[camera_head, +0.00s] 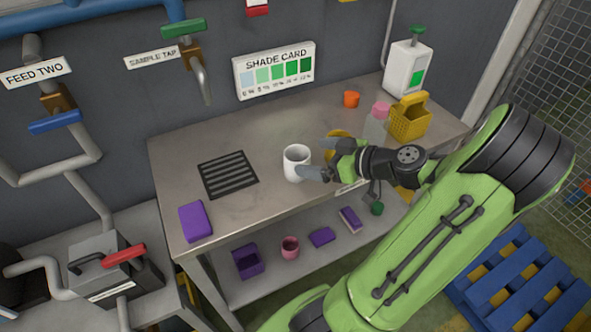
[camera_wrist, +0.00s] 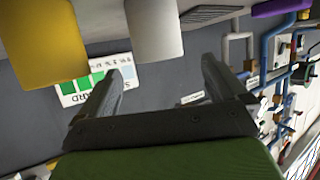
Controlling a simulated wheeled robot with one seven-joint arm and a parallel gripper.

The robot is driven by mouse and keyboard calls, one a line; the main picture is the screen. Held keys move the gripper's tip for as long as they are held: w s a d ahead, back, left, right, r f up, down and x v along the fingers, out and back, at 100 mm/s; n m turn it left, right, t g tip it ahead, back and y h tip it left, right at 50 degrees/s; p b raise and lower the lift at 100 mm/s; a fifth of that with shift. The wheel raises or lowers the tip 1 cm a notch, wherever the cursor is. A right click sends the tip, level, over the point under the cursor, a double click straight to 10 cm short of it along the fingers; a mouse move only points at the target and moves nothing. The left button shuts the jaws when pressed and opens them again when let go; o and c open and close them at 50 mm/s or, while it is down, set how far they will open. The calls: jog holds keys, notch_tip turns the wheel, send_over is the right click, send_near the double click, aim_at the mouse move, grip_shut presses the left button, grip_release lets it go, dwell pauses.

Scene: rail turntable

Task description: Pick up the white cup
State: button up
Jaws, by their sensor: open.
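The white cup (camera_head: 296,163) stands upright on the grey workbench (camera_head: 270,128), right of the black slotted grate. My gripper (camera_head: 318,158) is open beside the cup's right side, its fingers pointing left. One finger overlaps the cup's lower right edge in the head view; I cannot tell whether it touches. In the wrist view the cup (camera_wrist: 155,28) shows at the top, beyond the two spread fingers (camera_wrist: 160,80). Nothing is between the fingers. The cup's handle is not clearly visible.
A yellow object (camera_wrist: 50,40) stands close beside the cup; in the head view my gripper partly covers it (camera_head: 338,137). A purple block (camera_head: 195,221) lies front left.

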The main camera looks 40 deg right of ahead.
aim_at(286, 155)
jog(key=x, duration=0.2)
jog(key=b+x, duration=0.1)
jog(key=x, duration=0.3)
jog(key=shift+w+f, duration=0.2)
jog(key=shift+f, duration=0.2)
jog(key=shift+s, duration=0.1)
jog(key=shift+c, duration=0.3)
jog(key=c, duration=1)
